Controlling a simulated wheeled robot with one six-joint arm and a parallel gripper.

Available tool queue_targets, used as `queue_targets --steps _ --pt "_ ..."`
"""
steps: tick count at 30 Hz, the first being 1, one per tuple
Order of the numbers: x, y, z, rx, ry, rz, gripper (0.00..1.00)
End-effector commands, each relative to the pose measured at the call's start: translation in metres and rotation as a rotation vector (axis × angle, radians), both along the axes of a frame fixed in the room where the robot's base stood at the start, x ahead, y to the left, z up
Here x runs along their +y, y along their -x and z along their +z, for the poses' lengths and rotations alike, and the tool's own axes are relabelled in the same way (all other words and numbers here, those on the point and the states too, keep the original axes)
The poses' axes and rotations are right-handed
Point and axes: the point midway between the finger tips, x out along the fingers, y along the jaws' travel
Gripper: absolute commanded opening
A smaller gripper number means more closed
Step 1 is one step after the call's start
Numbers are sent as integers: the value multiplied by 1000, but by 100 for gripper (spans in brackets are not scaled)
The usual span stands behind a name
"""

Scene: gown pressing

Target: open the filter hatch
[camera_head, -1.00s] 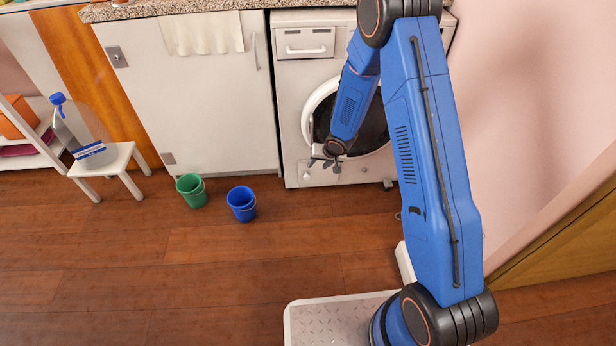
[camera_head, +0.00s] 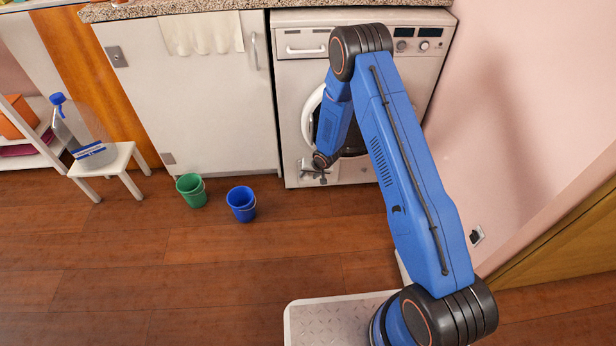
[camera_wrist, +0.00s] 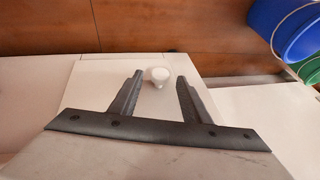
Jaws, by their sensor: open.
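The washing machine (camera_head: 300,100) stands against the back wall, and its filter hatch is low at the front left, mostly hidden by my gripper (camera_head: 318,174) in the head view. In the wrist view the hatch (camera_wrist: 98,88) is a pale square panel, seemingly flush with the front. A round white knob (camera_wrist: 160,76) stands out from it. My gripper (camera_wrist: 159,84) is open, with one dark finger on each side of the knob. I see a gap on both sides and no clear contact.
A blue bucket (camera_head: 241,204) and a green bucket (camera_head: 191,190) stand on the wooden floor left of the machine. A white stool (camera_head: 125,160) holds a large bottle (camera_head: 82,135). A white cabinet (camera_head: 190,110) adjoins the machine. The floor in front is clear.

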Motion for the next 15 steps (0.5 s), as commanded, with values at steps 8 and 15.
queue_targets --steps 8,15 --pt "4 -7 -16 0 0 0 43" --pt "4 -7 -16 -1 0 0 43"
